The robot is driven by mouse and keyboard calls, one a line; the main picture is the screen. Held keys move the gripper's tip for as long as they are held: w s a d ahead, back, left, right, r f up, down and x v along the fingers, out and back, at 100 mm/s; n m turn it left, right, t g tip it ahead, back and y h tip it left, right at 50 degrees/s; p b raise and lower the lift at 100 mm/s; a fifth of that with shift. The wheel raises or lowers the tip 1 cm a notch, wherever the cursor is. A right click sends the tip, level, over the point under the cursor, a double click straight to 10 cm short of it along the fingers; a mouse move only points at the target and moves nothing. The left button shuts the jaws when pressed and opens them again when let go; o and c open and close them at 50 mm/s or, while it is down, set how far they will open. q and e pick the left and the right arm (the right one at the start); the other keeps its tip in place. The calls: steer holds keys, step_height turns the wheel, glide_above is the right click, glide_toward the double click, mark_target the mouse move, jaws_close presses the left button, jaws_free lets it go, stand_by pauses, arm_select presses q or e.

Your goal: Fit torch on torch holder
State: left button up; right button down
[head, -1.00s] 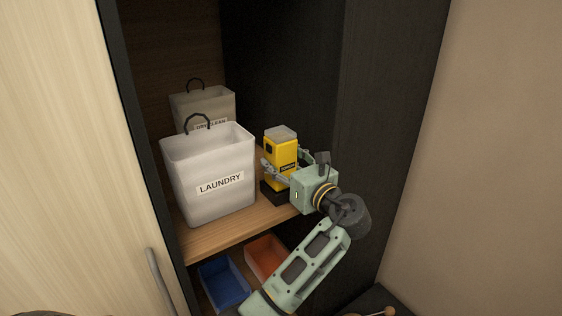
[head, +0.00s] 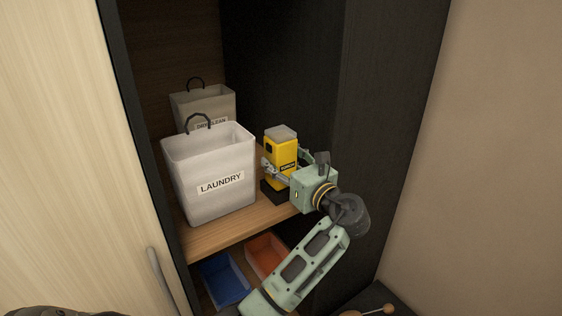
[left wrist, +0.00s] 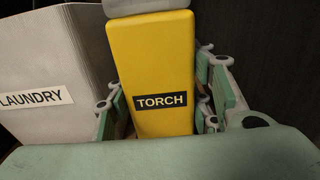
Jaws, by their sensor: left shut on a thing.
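The black torch holder (head: 272,192) is on the shelf directly below the torch. I cannot tell whether the torch is fully seated in it or just above it. My left gripper (head: 284,166) is shut on the torch, with one finger on each side. The torch's lower end is partly hidden in the left wrist view. My right gripper is not in view.
A white LAUNDRY bin (head: 208,170) stands close to the left of the torch, with a DRY CLEAN bin (head: 186,101) behind it. A dark cupboard wall (head: 375,130) is at the right. Blue (head: 222,278) and orange (head: 266,254) trays lie below the shelf.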

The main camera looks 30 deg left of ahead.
mark_target(282, 172)
arm_select(q)
steer(key=shift+f, duration=1.6)
stand_by(1.0)
steer(key=o, duration=1.4)
steer(key=shift+s, duration=0.1)
steer(key=shift+o, duration=0.2)
steer(key=shift+d, duration=0.1)
steer(key=v, duration=1.2)
